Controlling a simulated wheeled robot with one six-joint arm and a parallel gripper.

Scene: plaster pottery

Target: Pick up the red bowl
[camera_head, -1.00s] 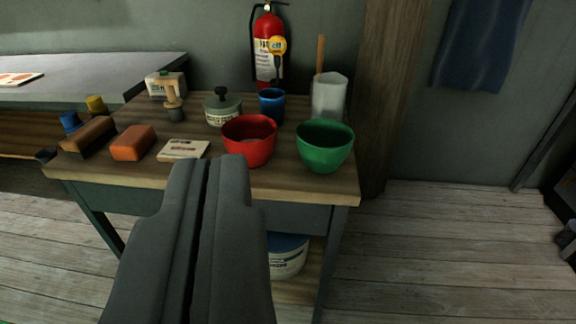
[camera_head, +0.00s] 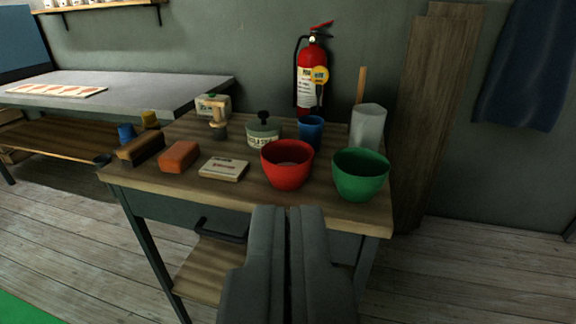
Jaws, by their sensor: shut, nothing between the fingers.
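The red bowl (camera_head: 287,167) stands upright near the front edge of the wooden workbench (camera_head: 235,194). My gripper (camera_head: 289,210) is shut and empty. In the picture its tips lie just below the bowl, in front of the bench, with a gap between them and the bowl. The gripper hides part of the bench front and the space under it.
A green bowl (camera_head: 360,177) stands close to the right of the red bowl. A blue cup (camera_head: 311,133) and a lidded jar (camera_head: 263,133) stand behind it. A flat box (camera_head: 224,169) and an orange block (camera_head: 179,157) lie to the left. A fire extinguisher (camera_head: 311,75) hangs behind.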

